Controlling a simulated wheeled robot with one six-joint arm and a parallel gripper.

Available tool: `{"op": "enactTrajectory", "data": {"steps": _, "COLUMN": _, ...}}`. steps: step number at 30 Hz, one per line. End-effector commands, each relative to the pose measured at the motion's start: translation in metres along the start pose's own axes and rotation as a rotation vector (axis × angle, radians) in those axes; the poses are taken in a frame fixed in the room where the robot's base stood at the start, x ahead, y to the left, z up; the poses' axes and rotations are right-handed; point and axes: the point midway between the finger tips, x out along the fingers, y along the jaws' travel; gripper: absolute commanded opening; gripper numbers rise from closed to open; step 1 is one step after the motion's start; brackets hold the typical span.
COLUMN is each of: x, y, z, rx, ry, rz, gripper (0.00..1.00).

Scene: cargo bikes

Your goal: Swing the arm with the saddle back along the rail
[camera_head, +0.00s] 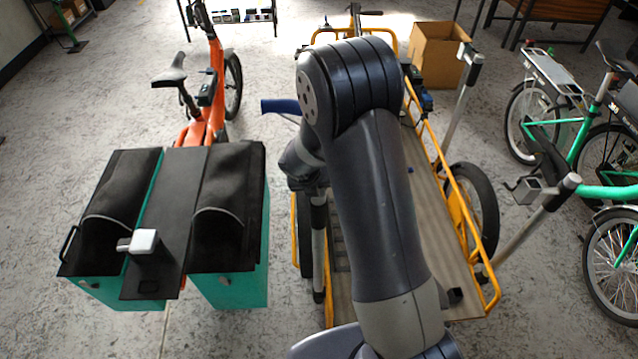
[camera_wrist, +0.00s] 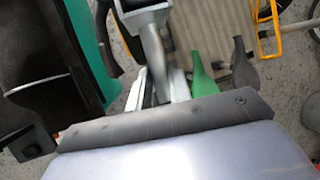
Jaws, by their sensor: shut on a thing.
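A blue saddle (camera_head: 281,106) shows in the head view just left of my arm's upper joint, with only its left end clear of the arm. My gripper shows in the wrist view as a dark bolted edge (camera_wrist: 160,120) along the bottom. A silver post with a block-like head (camera_wrist: 147,25) stands in front of the gripper in the wrist view.
Black and teal panniers (camera_head: 182,215) stand at left, by an orange bike (camera_head: 207,125). A yellow-railed cargo bike (camera_head: 465,225) lies beneath my arm. Silver posts (camera_head: 520,240) and green bikes (camera_head: 590,130) are at right. A cardboard box (camera_head: 436,58) stands behind.

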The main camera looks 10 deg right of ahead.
Motion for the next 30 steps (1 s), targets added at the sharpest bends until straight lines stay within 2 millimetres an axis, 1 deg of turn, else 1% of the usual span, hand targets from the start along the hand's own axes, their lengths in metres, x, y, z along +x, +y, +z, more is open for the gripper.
{"op": "enactTrajectory", "data": {"steps": 9, "x": -0.0021, "y": 0.0035, "z": 0.0015, "rx": -0.059, "ry": -0.016, "rz": 0.027, "gripper": 0.00}}
{"op": "enactTrajectory", "data": {"steps": 26, "x": -0.0017, "y": 0.0050, "z": 0.0012, "rx": -0.079, "ry": -0.021, "rz": 0.034, "gripper": 0.00}}
{"op": "enactTrajectory", "data": {"steps": 27, "x": -0.0017, "y": 0.0050, "z": 0.0013, "rx": -0.079, "ry": -0.021, "rz": 0.034, "gripper": 0.21}}
{"op": "enactTrajectory", "data": {"steps": 30, "x": -0.0015, "y": 0.0048, "z": 0.0010, "rx": -0.078, "ry": -0.020, "rz": 0.033, "gripper": 0.29}}
